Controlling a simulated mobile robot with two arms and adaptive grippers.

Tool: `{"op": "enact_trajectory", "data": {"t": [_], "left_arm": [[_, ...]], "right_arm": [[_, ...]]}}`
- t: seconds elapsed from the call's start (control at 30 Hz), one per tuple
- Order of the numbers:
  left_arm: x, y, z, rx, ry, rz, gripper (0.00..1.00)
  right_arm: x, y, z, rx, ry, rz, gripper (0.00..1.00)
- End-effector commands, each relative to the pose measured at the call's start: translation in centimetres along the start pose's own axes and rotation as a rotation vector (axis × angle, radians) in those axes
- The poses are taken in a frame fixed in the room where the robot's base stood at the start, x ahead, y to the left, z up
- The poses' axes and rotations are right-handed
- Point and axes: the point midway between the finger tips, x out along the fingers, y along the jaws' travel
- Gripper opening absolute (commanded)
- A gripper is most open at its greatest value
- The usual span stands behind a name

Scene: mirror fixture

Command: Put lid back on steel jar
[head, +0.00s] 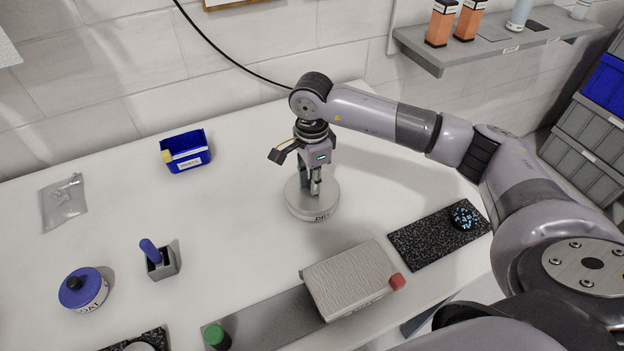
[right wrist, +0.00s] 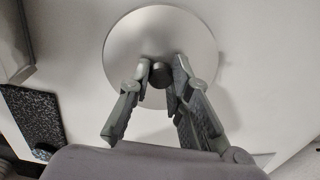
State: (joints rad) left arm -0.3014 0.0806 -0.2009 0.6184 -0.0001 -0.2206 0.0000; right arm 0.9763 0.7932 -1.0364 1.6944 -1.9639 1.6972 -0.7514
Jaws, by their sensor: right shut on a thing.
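The steel jar (head: 322,215), low and round with a dark label on its front, stands on the white table near the middle of the head view. Its round silver lid (head: 295,197) lies over the jar's top; I cannot tell whether any gap is left under it. In the right wrist view the lid (right wrist: 160,28) shows as a plain disc with a dark knob (right wrist: 161,76) at its centre. My right gripper (head: 314,188) points straight down and is shut on the lid's knob. My left gripper is not in view.
A blue-lidded jar (head: 84,288), a grey holder with a blue handle (head: 162,264) and a blue bin (head: 186,151) stand at left. A grey box (head: 350,280) and a speckled mat (head: 430,240) lie at the front right. The table around the jar is clear.

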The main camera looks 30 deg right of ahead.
Motion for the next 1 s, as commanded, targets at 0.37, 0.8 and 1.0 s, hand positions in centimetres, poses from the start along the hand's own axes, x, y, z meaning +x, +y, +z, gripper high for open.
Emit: {"op": "enact_trajectory", "data": {"t": [0.37, 0.8, 1.0], "left_arm": [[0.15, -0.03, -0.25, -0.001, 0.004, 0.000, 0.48], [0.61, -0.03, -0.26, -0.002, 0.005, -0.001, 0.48], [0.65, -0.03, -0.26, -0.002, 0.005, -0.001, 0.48]], "right_arm": [[-0.03, 0.01, 0.00, 0.000, 0.000, 0.000, 0.00], [0.07, 0.01, -0.01, 0.000, 0.001, 0.000, 0.00], [-0.02, 0.03, 0.00, 0.000, 0.001, 0.000, 0.00]]}}
